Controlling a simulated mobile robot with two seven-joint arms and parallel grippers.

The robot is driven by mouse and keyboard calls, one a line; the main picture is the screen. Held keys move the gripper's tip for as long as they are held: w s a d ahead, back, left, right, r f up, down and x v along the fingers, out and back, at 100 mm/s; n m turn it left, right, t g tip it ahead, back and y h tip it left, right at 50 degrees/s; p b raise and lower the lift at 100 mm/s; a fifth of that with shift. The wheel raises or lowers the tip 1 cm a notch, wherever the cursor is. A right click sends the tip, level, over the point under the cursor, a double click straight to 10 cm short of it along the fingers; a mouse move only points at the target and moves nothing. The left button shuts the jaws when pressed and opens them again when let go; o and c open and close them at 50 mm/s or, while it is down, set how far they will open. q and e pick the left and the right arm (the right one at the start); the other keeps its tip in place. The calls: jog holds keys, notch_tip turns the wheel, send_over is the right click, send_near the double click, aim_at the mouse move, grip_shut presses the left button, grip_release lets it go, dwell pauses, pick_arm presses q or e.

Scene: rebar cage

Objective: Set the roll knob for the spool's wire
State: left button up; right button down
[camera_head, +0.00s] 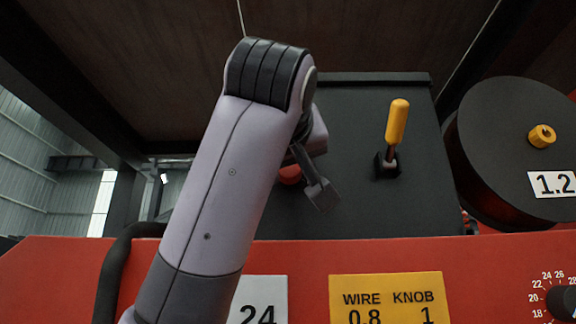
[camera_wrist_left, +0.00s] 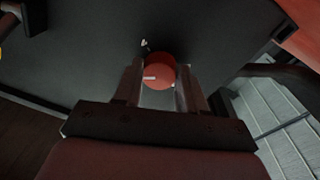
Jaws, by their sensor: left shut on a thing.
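A red round knob (camera_wrist_left: 159,71) with a white mark on its face sits on a dark panel in the left wrist view. My left gripper (camera_wrist_left: 157,84) has one finger on each side of it and is shut on it. The white mark points to the left of the picture. In the head view the knob (camera_head: 290,174) is mostly hidden behind my left gripper (camera_head: 312,180). The wire spool (camera_head: 510,130), a large black disc with a yellow hub, carries a "1.2" label (camera_head: 553,184). A yellow sign (camera_head: 389,300) reads "WIRE KNOB" with a row "0.8 1"; lower rows are cut off.
A lever with a yellow handle (camera_head: 397,122) stands on the dark panel (camera_head: 350,100), right of my gripper. A white "24" plate (camera_head: 262,298) and a numbered dial (camera_head: 562,302) are on the red front. A black bent tube (camera_head: 114,268) is at left.

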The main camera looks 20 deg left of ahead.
dwell(0.5)
pick_arm(q)
jog(key=o, duration=1.1)
jog(key=shift+c, duration=0.2)
jog(key=shift+s, duration=0.1)
jog(key=b+v, duration=0.2)
jog(key=v, duration=0.5)
